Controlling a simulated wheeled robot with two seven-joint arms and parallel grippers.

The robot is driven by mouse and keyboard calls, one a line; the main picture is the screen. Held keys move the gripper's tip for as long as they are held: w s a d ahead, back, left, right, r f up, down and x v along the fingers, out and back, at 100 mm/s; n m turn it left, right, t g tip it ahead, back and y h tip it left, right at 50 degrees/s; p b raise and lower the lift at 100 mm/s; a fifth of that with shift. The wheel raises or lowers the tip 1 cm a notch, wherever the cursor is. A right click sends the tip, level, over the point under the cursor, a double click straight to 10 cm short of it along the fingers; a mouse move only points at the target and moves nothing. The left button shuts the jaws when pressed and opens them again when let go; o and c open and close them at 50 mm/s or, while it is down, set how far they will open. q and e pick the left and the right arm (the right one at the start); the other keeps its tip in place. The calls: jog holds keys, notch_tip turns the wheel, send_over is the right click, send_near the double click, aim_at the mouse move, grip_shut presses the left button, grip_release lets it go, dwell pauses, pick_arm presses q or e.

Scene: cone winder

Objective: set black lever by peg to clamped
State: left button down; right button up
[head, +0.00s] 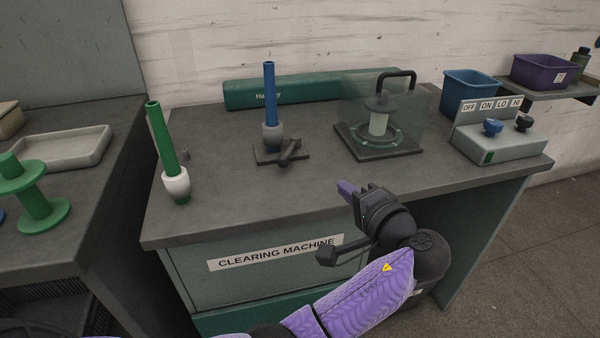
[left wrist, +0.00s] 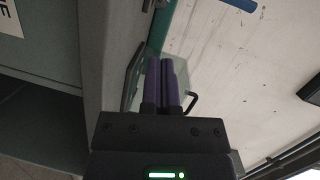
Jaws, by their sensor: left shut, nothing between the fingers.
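The black lever (head: 289,152) sits on a dark base plate (head: 262,156) on the worktop, at the foot of the blue peg (head: 269,92) with a grey collar (head: 272,136). The lever points up and to the right in the head view. My left gripper (head: 345,187) is over the front edge of the worktop, right of and nearer than the lever, clear of it. Its purple fingers (left wrist: 161,82) are together and empty in the left wrist view. The lever cannot be made out in the left wrist view. My right gripper is not in view.
A green peg with white collar (head: 176,182) stands at the left. A clear-guarded device with black handle (head: 378,140) stands right of the lever. A switch box (head: 498,143) and blue bin (head: 470,88) are farther right. The worktop's front middle (head: 240,205) is clear.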

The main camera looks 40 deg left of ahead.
aim_at(288, 161)
pick_arm(q)
jog(key=b+x, duration=0.4)
jog(key=x, duration=0.5)
jog(key=shift+w+a+f, duration=0.1)
jog(key=shift+f, duration=0.05)
jog(key=a, duration=0.1)
jog(key=a+b, duration=0.1)
jog(key=a, duration=0.1)
jog(key=shift+s+a+f, duration=0.2)
jog(key=shift+s+a, duration=0.1)
jog(key=shift+s+a+b, duration=0.15)
jog(key=shift+a+b, duration=0.15)
jog(key=shift+a, duration=0.05)
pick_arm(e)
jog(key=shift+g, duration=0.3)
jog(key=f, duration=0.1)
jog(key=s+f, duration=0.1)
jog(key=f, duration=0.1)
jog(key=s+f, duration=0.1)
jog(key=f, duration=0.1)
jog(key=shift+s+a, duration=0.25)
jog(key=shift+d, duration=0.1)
